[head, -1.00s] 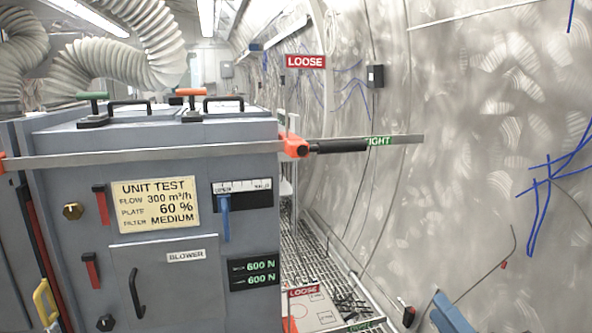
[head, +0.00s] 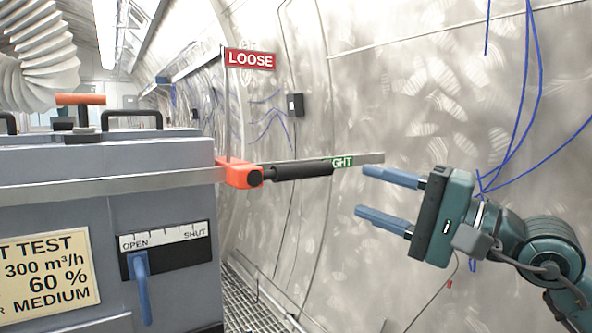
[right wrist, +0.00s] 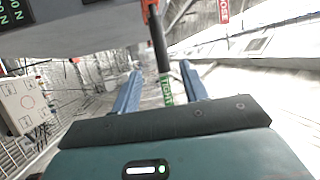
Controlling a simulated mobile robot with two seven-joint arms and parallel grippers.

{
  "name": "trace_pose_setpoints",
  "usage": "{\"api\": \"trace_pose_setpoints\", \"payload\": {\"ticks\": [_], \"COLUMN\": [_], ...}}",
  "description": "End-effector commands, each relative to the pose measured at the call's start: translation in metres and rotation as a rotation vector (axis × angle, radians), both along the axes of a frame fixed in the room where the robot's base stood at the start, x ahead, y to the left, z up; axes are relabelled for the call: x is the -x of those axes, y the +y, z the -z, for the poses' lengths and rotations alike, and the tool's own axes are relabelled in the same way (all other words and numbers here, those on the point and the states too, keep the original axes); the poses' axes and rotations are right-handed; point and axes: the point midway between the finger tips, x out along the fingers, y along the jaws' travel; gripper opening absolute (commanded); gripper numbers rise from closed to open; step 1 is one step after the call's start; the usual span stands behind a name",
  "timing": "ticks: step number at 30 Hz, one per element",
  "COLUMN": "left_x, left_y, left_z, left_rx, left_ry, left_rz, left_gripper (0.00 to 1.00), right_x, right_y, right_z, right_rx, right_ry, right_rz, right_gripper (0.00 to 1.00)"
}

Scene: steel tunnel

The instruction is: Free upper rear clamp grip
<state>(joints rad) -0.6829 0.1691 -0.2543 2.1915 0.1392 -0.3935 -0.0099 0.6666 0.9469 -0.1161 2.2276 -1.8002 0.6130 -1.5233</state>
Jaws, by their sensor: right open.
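The upper clamp has an orange body (head: 240,174) at the top right corner of the grey unit, on a steel bar. Its black grip (head: 303,171) points right, in front of the bar end with the green TIGHT label (head: 344,162). A red LOOSE sign (head: 250,60) stands above the clamp. My right gripper (head: 360,192) is open and empty, its blue fingers pointing left towards the grip's end, apart from it. In the right wrist view the black grip (right wrist: 158,42) appears between the fingers, beyond their tips. My left gripper is not in view.
The grey unit (head: 60,220) fills the left, with a blue lever (head: 141,285) near OPEN and an orange-topped handle (head: 81,100) on top. The curved tunnel wall (head: 450,90) with blue lines rises behind my right gripper. Grating floor (head: 250,305) shows below the clamp.

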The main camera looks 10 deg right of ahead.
Motion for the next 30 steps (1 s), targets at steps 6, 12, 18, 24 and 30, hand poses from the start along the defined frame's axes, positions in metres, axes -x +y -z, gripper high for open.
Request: {"api": "trace_pose_setpoints", "payload": {"ticks": [6, 12, 18, 24, 30], "left_x": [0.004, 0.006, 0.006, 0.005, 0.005], "left_y": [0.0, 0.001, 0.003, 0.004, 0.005], "left_z": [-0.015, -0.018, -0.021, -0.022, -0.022], "left_rx": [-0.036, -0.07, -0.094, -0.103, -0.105], "left_ry": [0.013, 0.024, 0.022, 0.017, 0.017], "left_rz": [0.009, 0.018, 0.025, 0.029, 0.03], "left_gripper": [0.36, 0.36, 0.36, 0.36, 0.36], "right_x": [-0.03, -0.058, -0.076, -0.081, -0.081], "right_y": [0.033, 0.06, 0.078, 0.083, 0.083], "right_z": [-0.015, -0.02, -0.022, -0.022, -0.022], "right_rx": [-0.008, -0.008, -0.008, -0.006, -0.006], "right_ry": [0.003, 0.005, 0.004, 0.003, 0.003], "right_rz": [-0.009, -0.006, -0.005, -0.004, -0.003], "right_gripper": [0.44, 0.44, 0.44, 0.44, 0.44]}}
